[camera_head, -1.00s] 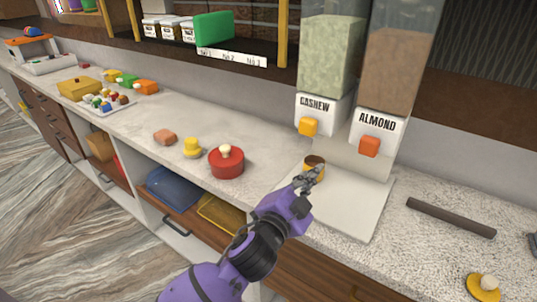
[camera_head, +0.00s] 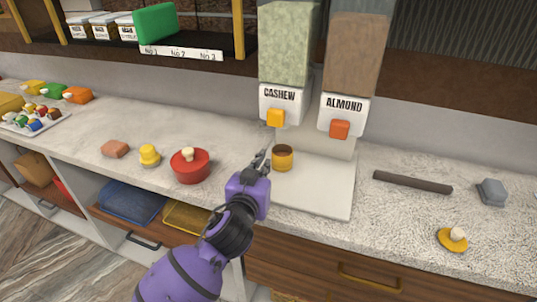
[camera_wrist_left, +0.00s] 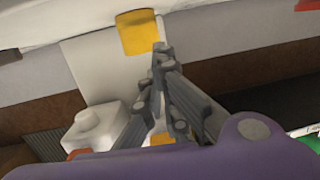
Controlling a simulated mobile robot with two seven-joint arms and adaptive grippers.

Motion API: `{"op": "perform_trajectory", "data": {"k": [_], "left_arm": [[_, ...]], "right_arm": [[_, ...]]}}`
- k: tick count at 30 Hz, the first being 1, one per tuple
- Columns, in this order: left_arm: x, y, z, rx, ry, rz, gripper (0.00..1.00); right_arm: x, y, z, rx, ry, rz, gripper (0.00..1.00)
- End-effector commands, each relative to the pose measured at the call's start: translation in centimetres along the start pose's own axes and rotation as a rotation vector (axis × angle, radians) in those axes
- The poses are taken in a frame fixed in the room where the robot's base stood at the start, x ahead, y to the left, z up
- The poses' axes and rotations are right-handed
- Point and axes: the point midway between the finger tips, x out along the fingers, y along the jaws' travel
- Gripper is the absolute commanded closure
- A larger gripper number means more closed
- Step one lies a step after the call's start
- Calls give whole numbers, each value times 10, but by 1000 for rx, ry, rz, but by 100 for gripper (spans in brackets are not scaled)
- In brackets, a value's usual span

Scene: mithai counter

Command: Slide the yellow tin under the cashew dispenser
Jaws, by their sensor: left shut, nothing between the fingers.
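The yellow tin (camera_head: 282,158), an open round cup with a dark inside, stands upright on the white tray (camera_head: 315,195). It is just below and slightly right of the yellow outlet of the cashew dispenser (camera_head: 280,105). My left gripper (camera_head: 264,156) is shut and empty at the tin's left side. My right gripper is not in view.
The almond dispenser (camera_head: 341,118) hangs right of the cashew one. A red pot (camera_head: 189,167), a small yellow tin-like piece (camera_head: 149,156) and a brown block (camera_head: 115,149) stand left. A dark bar (camera_head: 412,182) and a yellow lid (camera_head: 453,239) lie right.

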Motion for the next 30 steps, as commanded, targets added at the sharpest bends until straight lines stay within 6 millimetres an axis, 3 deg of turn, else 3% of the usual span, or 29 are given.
{"op": "perform_trajectory", "data": {"k": [6, 11, 16, 30], "left_arm": [[47, 0, -8, 4, 1, 0, 100], [70, 0, -12, 2, 1, 0, 100], [70, 0, 5, -3, -3, 0, 100], [67, 0, 10, -2, -7, 0, 100]], "right_arm": [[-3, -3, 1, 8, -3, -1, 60], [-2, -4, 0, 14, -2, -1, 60], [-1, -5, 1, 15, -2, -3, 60], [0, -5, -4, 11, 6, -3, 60]]}}
